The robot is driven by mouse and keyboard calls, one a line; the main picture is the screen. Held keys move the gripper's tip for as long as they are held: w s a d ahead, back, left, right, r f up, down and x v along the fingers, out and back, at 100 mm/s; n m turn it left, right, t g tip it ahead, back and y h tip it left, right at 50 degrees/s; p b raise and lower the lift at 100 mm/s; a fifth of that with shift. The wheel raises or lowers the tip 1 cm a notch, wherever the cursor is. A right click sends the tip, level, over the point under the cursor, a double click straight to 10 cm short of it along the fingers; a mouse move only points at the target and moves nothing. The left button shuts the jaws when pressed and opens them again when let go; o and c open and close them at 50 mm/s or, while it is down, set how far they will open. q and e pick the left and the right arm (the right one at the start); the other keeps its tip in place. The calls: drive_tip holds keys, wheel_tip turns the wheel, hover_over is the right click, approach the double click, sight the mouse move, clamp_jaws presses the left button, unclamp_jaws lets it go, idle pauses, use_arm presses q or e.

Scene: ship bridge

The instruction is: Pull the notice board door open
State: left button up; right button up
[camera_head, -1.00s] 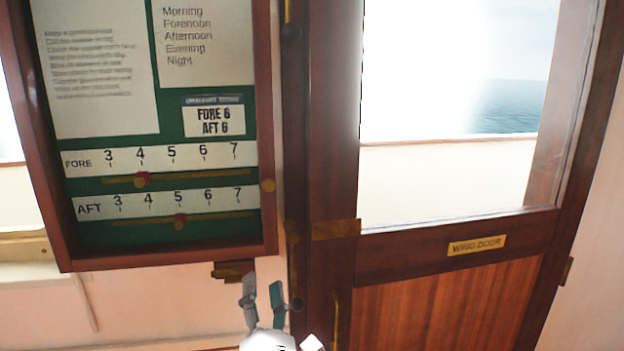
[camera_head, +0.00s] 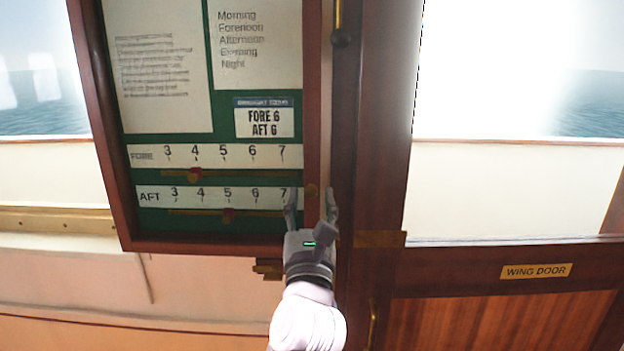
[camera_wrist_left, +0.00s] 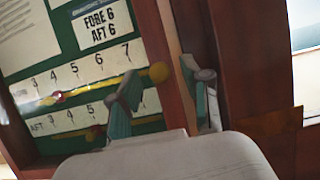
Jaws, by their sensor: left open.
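The notice board (camera_head: 220,245) has a dark red wooden frame, a green backing, pinned papers and FORE and AFT scales. It fills the left-centre of the head view, and its lower right part shows in the left wrist view (camera_wrist_left: 160,28). A small round brass knob (camera_head: 312,191) sits on its right frame edge; it also shows in the wrist view (camera_wrist_left: 159,73). My left gripper (camera_head: 311,200) is open, its fingers pointing up on either side of the knob in the picture. Contact with the knob cannot be made out. My right gripper is out of view.
A wooden wing door (camera_head: 500,262) with a large window and a name plate (camera_head: 536,271) stands to the right. Its dark post (camera_head: 375,150) is close beside the board and my gripper. A ledge (camera_head: 60,220) runs along the wall at the left.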

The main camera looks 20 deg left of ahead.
use_arm(q)
drive_tip(key=shift+p+x, duration=0.3)
drive_tip(key=shift+x, duration=1.15)
drive_tip(key=shift+c, duration=0.3)
clamp_jaws()
